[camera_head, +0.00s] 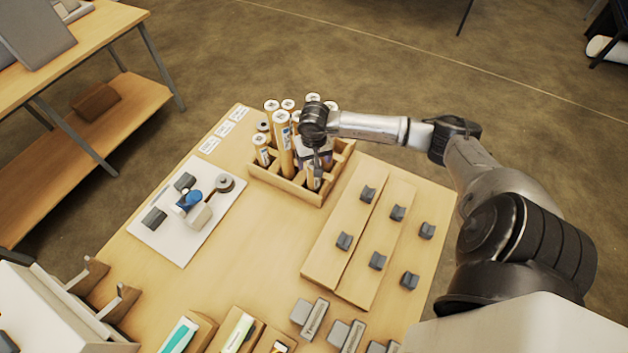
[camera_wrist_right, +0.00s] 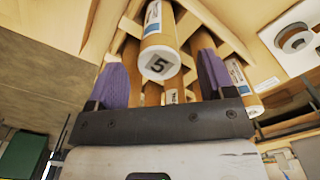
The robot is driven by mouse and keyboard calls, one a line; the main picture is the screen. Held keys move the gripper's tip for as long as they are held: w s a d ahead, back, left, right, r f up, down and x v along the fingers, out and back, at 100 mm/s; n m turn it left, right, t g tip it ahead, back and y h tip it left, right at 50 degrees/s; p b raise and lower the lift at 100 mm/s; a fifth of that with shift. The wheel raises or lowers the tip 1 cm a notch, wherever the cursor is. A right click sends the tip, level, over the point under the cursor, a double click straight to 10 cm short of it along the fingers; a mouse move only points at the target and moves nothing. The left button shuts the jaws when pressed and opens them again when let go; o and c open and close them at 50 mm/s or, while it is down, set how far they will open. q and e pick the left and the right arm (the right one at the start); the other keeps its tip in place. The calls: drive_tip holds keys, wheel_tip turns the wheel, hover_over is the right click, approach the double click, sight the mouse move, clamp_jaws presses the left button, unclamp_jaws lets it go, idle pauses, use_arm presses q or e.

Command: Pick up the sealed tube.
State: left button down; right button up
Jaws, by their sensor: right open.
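Several brown cardboard tubes (camera_head: 285,150) with white caps stand upright in a divided wooden rack (camera_head: 280,183) at the back of the table. My right gripper (camera_head: 315,160) is over the right part of the rack, pointing down. In the right wrist view, its purple fingers (camera_wrist_right: 162,72) are open, with a tube marked "5" (camera_wrist_right: 159,62) between them. I see no clear contact. Other tubes (camera_wrist_right: 235,75) stand close by in that view. I cannot tell which tube is the sealed one. The gripper hides part of the rack. My left gripper is not in view.
A white board with a blue-and-white tool (camera_head: 195,205) lies left of the rack. Wooden boards with grey blocks (camera_head: 345,240) lie to the right. Boxes (camera_head: 240,330) stand along the front. Bare tabletop (camera_head: 255,240) is free in the middle.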

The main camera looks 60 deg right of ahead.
sight(314, 179)
drive_tip(key=shift+w+d+f+b, duration=0.15)
drive_tip(key=shift+f+b, duration=0.75)
drive_tip(key=shift+f, duration=1.7)
drive_tip(key=shift+c, duration=1.3)
drive_tip(key=c, duration=1.1)
